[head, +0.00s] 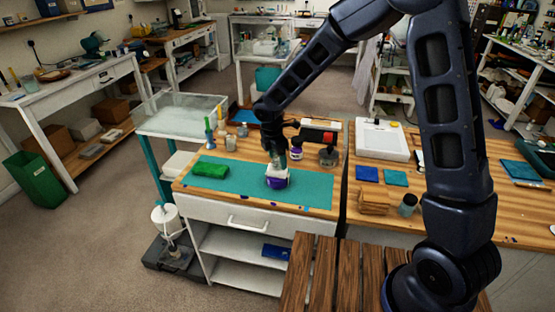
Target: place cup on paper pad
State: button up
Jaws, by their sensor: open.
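A small purple cup (276,183) stands on the teal mat (315,189), near the front edge of the wooden bench. A white shape covers its upper part; I cannot tell if this is the cup's rim, a paper pad or part of my gripper. My gripper (277,168) points down directly over the cup. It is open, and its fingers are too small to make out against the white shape. No paper pad can be told apart with certainty.
A green block (211,170) lies left on the mat. Bottles, a purple-labelled jar (297,153) and a dark pot (328,157) stand behind. The mat's right part is clear.

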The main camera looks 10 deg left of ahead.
aim_at(274, 164)
notch_tip(274, 164, up, 11)
jog(key=s+a, duration=0.1)
jog(key=shift+r, duration=0.2)
jog(key=shift+s, duration=0.1)
jog(key=w+d+r+m, duration=0.1)
jog(key=d+r+m, duration=0.3)
jog(key=d, duration=0.5)
jog(key=w+d+r+m+t, duration=0.1)
jog(key=d+r+m, duration=0.3)
jog(key=d, duration=0.4)
jog(key=w+d+r+m, duration=0.1)
jog(key=d+r+m, duration=0.25)
jog(key=d, duration=0.55)
jog(key=s+d+r+m+t, duration=0.1)
jog(key=s+d+m, duration=0.6)
jog(key=d, duration=0.4)
jog(key=s+d+r+m+t+y, duration=0.1)
jog(key=s+d+m, duration=0.6)
jog(key=d, duration=0.4)
jog(key=shift+s+m, duration=0.4)
jog(key=shift+m, duration=0.35)
